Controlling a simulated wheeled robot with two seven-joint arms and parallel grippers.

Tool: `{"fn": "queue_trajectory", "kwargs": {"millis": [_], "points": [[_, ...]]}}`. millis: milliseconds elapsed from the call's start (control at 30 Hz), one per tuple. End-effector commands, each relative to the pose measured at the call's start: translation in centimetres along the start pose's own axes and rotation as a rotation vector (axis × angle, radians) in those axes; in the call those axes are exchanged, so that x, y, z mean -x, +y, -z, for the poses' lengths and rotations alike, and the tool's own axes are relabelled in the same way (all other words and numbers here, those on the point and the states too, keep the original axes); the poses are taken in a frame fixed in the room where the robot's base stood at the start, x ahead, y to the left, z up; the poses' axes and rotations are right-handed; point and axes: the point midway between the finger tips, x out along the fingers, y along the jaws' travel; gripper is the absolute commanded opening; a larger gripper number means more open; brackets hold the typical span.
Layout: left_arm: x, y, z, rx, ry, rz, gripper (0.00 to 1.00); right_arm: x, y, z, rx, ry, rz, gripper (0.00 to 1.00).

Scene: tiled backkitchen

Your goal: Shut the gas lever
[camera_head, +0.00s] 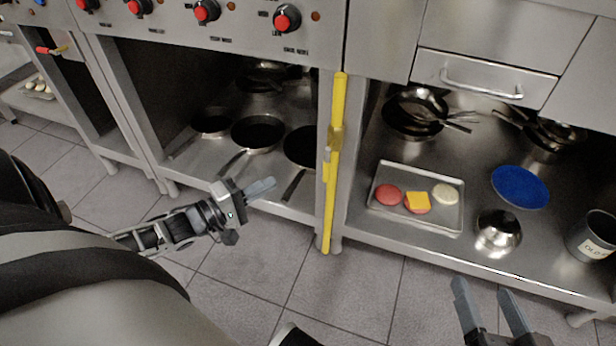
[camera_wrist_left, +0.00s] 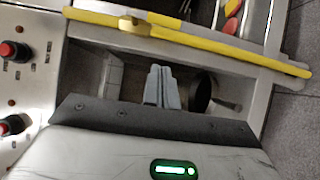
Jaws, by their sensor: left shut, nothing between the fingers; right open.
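A yellow gas pipe (camera_head: 329,215) runs upright along the post between the cooker and the steel counter. Its gas lever (camera_head: 333,142) sits midway up, with a yellow handle that seems to lie along the pipe. In the left wrist view the pipe (camera_wrist_left: 230,47) crosses the top, with the lever (camera_wrist_left: 135,25) left of centre. My left gripper (camera_head: 268,186) is shut and empty, left of the pipe and apart from it. Its closed fingers (camera_wrist_left: 160,72) point towards the pipe. My right gripper (camera_head: 487,292) is open and empty, low in front of the counter.
Several pans (camera_head: 258,133) stand on the shelf under the cooker. Right of the pipe, a tray (camera_head: 378,207) with food, a blue plate (camera_head: 520,187) and a metal bowl (camera_head: 498,232) rest on a shelf. Red knobs (camera_head: 287,18) line the cooker front. Tiled floor in front is clear.

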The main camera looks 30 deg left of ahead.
Motion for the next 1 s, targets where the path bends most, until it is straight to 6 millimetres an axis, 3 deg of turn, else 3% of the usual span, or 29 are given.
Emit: {"fn": "queue_trajectory", "kwargs": {"millis": [200, 300, 400, 633, 1000], "points": [[-5.0, -0.2, 0.0, -0.001, -0.001, -0.008, 0.00, -0.3, -0.2, -0.4, -0.063, 0.037, 0.036, 0.59], [-7.0, -0.2, 0.0, -0.001, -0.001, -0.006, 0.00, -0.3, -0.4, -0.4, -0.092, 0.052, 0.054, 0.59], [-8.0, -0.2, -1.3, 0.003, -0.001, -0.004, 0.00, -0.3, -0.8, 0.3, -0.113, 0.076, 0.071, 0.59], [-9.4, -0.1, -2.7, 0.000, -0.001, -0.001, 0.00, -0.4, -1.1, 1.3, -0.145, 0.113, 0.090, 0.59], [-9.5, 0.0, -2.9, 0.000, -0.001, 0.000, 0.00, -0.3, -1.2, 1.5, -0.146, 0.117, 0.094, 0.59]]}}
